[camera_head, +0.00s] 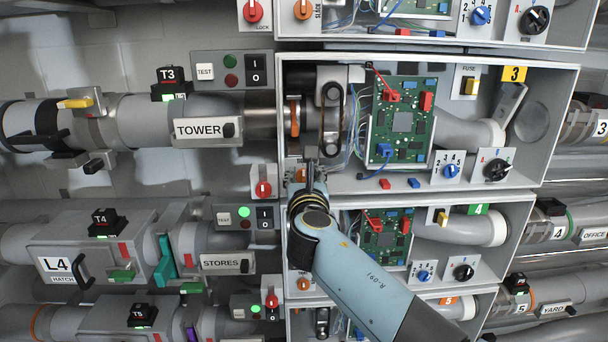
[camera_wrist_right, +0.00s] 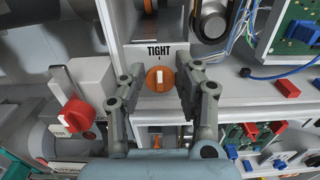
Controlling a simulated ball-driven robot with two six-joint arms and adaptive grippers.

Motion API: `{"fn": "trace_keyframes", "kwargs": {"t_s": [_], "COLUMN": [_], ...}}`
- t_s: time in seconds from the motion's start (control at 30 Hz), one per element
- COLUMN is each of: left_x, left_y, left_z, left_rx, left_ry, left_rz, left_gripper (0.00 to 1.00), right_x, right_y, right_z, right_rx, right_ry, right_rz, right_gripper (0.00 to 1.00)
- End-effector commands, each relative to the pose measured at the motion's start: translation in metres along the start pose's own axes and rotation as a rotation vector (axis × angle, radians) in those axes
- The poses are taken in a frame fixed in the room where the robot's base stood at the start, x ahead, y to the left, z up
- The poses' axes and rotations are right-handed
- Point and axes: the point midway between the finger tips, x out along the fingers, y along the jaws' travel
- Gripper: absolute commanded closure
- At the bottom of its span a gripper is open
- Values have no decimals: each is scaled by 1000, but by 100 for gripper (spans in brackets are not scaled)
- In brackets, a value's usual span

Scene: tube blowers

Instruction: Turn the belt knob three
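The belt knob of box three is a round orange knob (camera_wrist_right: 160,78) with a white bar across its face, seen in the right wrist view. The bar stands upright, pointing to the mark under the word TIGHT. In the head view only a bit of orange (camera_head: 300,176) shows beside my gripper, at the lower left of box three (camera_head: 450,60). My right gripper (camera_head: 311,172) is in front of the knob. In the wrist view its fingers (camera_wrist_right: 160,84) are apart, one on each side of the knob; I cannot tell whether they touch it. My left gripper is not in view.
A red knob (camera_head: 263,189) sits on a grey plate just left of my gripper; it also shows in the wrist view (camera_wrist_right: 75,115). A green circuit board (camera_head: 402,121) with red and blue plugs is to the right. Box four (camera_head: 520,205) lies directly below.

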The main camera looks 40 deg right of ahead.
Motion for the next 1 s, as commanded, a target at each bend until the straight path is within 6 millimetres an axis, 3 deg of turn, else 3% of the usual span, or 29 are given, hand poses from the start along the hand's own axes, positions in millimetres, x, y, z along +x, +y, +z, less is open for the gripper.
{"fn": "trace_keyframes", "kwargs": {"t_s": [0.03,0.2,0.57,1.0], "left_x": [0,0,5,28], "left_y": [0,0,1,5], "left_z": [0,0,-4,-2], "left_rx": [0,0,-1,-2], "left_ry": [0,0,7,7], "left_rz": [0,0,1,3], "left_gripper": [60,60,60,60], "right_x": [0,0,0,0], "right_y": [0,0,0,-5], "right_z": [0,0,-1,-3], "right_rx": [1,1,59,403], "right_ry": [0,0,-1,-2], "right_rz": [2,2,2,2], "right_gripper": [78,100,100,100]}}
